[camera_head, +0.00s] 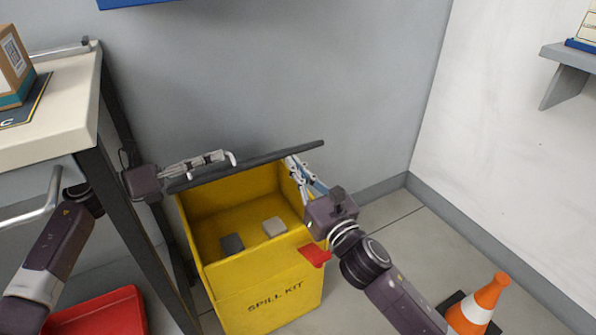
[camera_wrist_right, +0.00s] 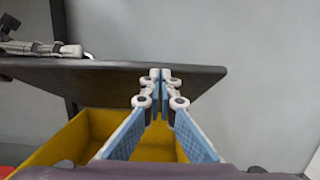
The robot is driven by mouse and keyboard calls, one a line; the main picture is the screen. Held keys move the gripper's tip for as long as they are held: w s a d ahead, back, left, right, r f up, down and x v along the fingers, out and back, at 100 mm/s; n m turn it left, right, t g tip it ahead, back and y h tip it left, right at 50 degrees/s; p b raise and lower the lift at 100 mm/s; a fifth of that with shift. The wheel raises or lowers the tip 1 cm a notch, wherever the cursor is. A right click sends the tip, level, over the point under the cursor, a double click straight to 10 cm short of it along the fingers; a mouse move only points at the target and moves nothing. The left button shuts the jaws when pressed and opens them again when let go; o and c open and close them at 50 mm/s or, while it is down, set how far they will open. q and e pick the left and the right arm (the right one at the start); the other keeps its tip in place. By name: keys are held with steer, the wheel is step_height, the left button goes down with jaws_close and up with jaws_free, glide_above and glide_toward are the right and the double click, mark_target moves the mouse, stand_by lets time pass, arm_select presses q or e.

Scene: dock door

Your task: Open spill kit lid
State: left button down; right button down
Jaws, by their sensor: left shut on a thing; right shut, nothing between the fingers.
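The yellow spill kit (camera_head: 262,290) stands on the floor against the grey wall. Its dark grey lid (camera_head: 262,157) is raised at the back and shows nearly edge-on; the lid's face fills the middle of the right wrist view (camera_wrist_right: 105,85). The box interior is exposed, with a dark block (camera_head: 232,243) and a light grey block (camera_head: 274,227) inside. My left gripper (camera_head: 230,158) is shut at the lid's upper edge, on the lid. My right gripper (camera_head: 291,162) is shut and empty, its tips close to the lid's face at the right; contact is unclear.
A bench (camera_head: 62,100) with a cardboard box stands at the left, its dark leg beside the kit. A red tray (camera_head: 100,315) lies below it. A red piece (camera_head: 315,255) shows at the kit's front right. An orange cone (camera_head: 482,302) stands right, with clear floor between.

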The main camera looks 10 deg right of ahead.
arm_select(q)
steer(key=shift+s+d+f, duration=0.2)
steer(key=shift+s+f, duration=0.1)
steer(key=shift+f, duration=0.15)
arm_select(e)
steer(key=shift+w+d+r, duration=0.1)
steer(key=shift+w+r, duration=0.15)
steer(key=shift+r, duration=0.25)
arm_select(q)
steer(key=c, duration=2.5)
jaws_free()
steer(key=o, duration=0.5)
steer(key=shift+a, duration=0.1)
steer(key=shift+c, duration=0.2)
steer(key=shift+r, duration=0.1)
steer(key=shift+a+r, duration=0.1)
arm_select(e)
steer(key=shift+f, duration=0.1)
